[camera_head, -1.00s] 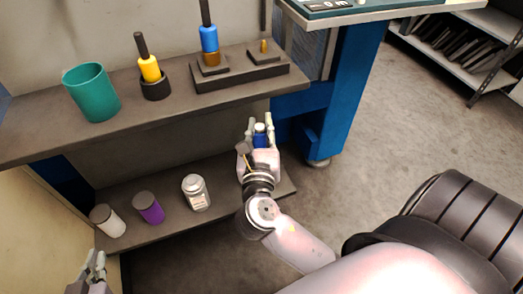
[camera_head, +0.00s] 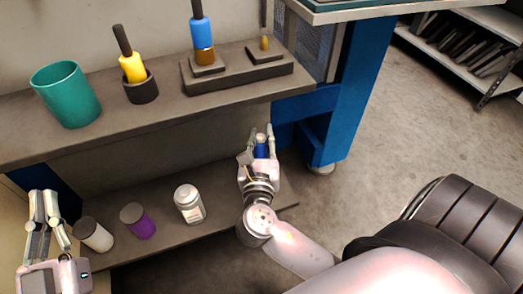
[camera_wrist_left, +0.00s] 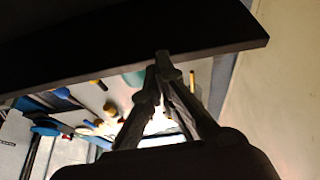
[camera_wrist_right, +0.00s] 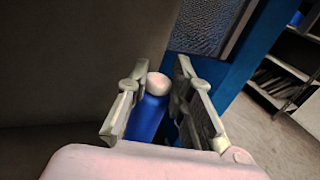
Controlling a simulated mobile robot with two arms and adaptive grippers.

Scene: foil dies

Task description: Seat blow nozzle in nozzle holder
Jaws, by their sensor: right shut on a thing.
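On the upper shelf, a blue-bodied tool with a dark rod and a brass lower part (camera_head: 200,33) stands on a stepped dark block (camera_head: 235,78). A yellow-bodied tool with a dark rod (camera_head: 132,67) leans in a round dark cup (camera_head: 143,92) to its left. I cannot tell which is the blow nozzle or its holder. My right gripper (camera_head: 258,132) is shut on a blue bottle with a white cap (camera_wrist_right: 147,118), at the right part of the lower shelf. My left gripper (camera_head: 45,195) is empty, its fingertips together in the left wrist view (camera_wrist_left: 161,58).
A teal cup (camera_head: 67,94) stands on the upper shelf's left. A small brass peg (camera_head: 264,43) stands on the block's right side. A white-capped jar (camera_head: 189,204), a purple jar (camera_head: 138,221) and a white jar (camera_head: 93,234) stand on the lower shelf (camera_head: 170,246).

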